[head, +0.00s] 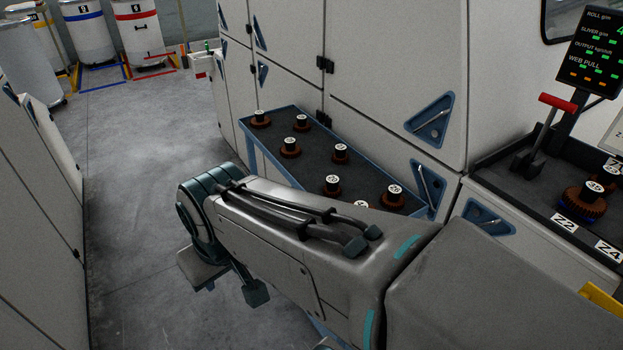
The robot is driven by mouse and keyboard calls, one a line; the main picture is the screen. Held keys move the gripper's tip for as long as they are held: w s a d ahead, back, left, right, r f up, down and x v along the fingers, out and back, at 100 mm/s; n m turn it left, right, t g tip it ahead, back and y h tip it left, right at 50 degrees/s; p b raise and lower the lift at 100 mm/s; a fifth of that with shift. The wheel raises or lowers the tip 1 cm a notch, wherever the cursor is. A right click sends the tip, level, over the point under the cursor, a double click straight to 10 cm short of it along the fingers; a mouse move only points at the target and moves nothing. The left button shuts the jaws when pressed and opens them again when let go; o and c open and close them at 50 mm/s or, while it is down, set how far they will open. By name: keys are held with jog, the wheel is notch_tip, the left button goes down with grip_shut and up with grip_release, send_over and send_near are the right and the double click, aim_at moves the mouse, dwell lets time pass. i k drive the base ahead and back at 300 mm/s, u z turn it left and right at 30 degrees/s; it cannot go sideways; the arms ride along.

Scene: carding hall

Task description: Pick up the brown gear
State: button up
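Several brown gears with black hubs and white number caps stand on the dark top of a blue-edged side table (258,155). They include one at the far left end (260,123), one at the back (302,127), one in the left middle (290,153), one in the centre (340,157), one nearer me (332,191) and one at the right (390,201). Another cap at the near edge is partly hidden by my arm.
White machine cabinets (385,60) stand directly behind the table. The right bench (530,205) bears a red-handled lever (548,125), labels and a display (595,50). White drums (138,30) stand far left. The grey floor aisle (135,150) is clear.

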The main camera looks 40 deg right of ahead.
aim_at(332, 189)
jog(key=i, duration=1.3)
jog(key=z, duration=3.85)
